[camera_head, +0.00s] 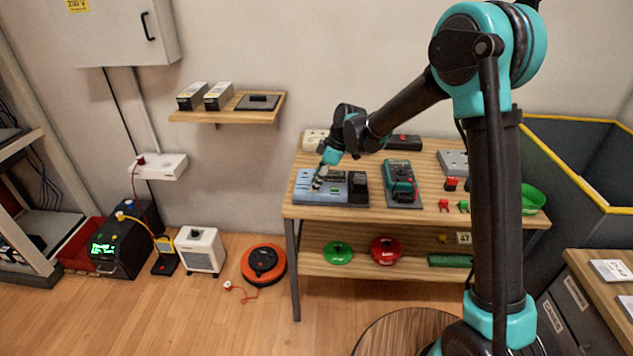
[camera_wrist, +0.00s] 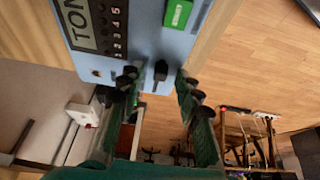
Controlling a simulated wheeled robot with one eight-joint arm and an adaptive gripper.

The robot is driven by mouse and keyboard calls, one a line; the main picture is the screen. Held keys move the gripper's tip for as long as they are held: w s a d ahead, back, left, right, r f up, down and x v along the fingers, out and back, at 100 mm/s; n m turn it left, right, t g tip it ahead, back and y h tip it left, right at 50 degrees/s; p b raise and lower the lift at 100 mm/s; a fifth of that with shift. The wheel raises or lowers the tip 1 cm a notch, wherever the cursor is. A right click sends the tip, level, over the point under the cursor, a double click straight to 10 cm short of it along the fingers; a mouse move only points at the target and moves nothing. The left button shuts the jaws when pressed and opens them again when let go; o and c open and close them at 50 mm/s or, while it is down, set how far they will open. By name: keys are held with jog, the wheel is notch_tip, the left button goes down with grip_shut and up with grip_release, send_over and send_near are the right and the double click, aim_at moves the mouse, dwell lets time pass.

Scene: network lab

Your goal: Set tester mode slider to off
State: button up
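The tester (camera_head: 304,190) is a blue-grey panel lying at the front left of the wooden table. In the wrist view its blue face (camera_wrist: 145,45) shows a dark display reading "TON", a row of digits and a green label. A small black slider knob (camera_wrist: 161,70) sits near its edge. My gripper (camera_wrist: 156,79) is open, with one dark fingertip on each side of the knob; no contact can be made out. In the head view my gripper (camera_head: 318,181) is over the tester. The slider's mode markings cannot be read.
A teal and red multimeter (camera_head: 401,181) lies right of the tester on the table (camera_head: 425,215). Small red and green parts sit farther right. A lower shelf (camera_head: 310,262) holds a green and a red round item. Floor left of the table is partly clear.

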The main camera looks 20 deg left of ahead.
aim_at(296, 188)
grip_shut()
dwell(0.4)
jog(key=shift+s+a, duration=0.2)
jog(key=shift+a, duration=0.65)
jog(key=shift+s+a, duration=0.2)
jog(key=shift+a, duration=0.7)
jog(key=shift+s+a, duration=0.2)
jog(key=shift+a, duration=0.65)
grip_release()
jog(key=shift+a, duration=0.1)
jog(key=v, duration=1.2)
